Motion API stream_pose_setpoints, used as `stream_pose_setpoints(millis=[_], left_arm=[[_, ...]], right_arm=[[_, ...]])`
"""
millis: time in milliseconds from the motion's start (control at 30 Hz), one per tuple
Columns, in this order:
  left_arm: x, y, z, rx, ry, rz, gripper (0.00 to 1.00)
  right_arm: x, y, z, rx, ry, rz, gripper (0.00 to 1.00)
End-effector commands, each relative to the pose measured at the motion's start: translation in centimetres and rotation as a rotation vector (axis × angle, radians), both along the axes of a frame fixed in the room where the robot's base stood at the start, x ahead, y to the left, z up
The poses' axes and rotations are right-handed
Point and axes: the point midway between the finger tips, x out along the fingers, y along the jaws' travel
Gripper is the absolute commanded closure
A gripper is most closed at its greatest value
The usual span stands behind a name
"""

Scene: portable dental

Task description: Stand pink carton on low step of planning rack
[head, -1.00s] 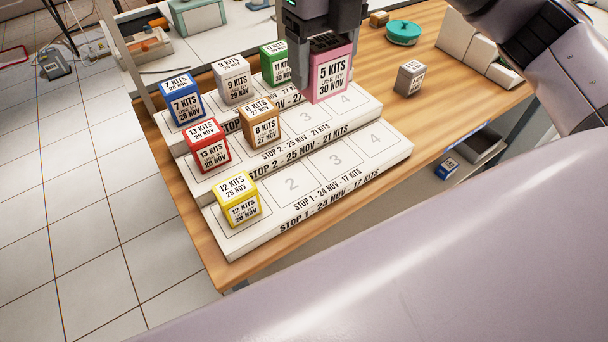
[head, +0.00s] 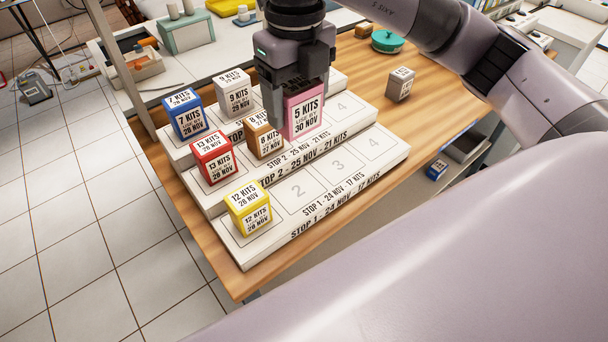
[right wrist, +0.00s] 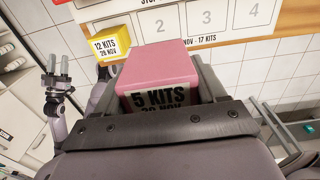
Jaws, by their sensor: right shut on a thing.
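The pink carton (head: 305,113) reads 5 KITS, 30 NOV. My right gripper (head: 298,100) is shut on it and holds it upright, seemingly above the middle step of the white planning rack. In the right wrist view the pink carton (right wrist: 158,78) lies between the fingers. The low step (head: 340,167), marked STOP 1, is at the front. A yellow carton (head: 250,208) stands at its left end; places 2, 3 and 4 are bare. My left gripper (right wrist: 58,68) shows at the left of the right wrist view, its fingers apart and empty.
A red carton (head: 214,157) and a brown carton (head: 264,139) stand on the middle step. Blue (head: 185,114) and white (head: 235,92) cartons stand on the top step. A grey carton (head: 400,84) stands on the wooden table right of the rack.

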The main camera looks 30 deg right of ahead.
Motion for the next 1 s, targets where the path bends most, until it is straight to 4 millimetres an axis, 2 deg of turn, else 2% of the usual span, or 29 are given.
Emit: stream_pose_setpoints(millis=[33,200,400,500,667,900,1000], left_arm=[[0.0,0.0,0.0,0.000,0.000,0.000,0.57],[0.0,0.0,0.4,0.000,0.000,0.000,0.57],[0.0,0.0,0.7,-0.001,0.000,-0.001,0.57],[0.0,0.0,0.7,-0.001,0.000,-0.001,0.57],[0.0,0.0,0.8,-0.001,-0.001,-0.001,0.57],[0.0,0.0,1.0,-0.001,-0.001,-0.001,0.57],[0.0,0.0,1.0,-0.001,-0.001,-0.001,0.57]], right_arm=[[-0.1,-0.1,-1.7,-0.002,0.010,-0.001,0.61],[-0.2,-0.1,-6.2,-0.003,0.008,0.000,0.61],[-0.1,-0.1,-10.6,-0.003,0.005,0.000,0.61],[-0.1,-0.1,-11.9,-0.002,0.003,-0.001,0.61],[0.0,0.0,-12.8,-0.001,0.002,-0.001,0.61],[-0.1,-0.1,-16.1,-0.002,0.005,-0.001,0.61],[0.0,0.0,-16.7,-0.002,0.001,0.000,0.61]])
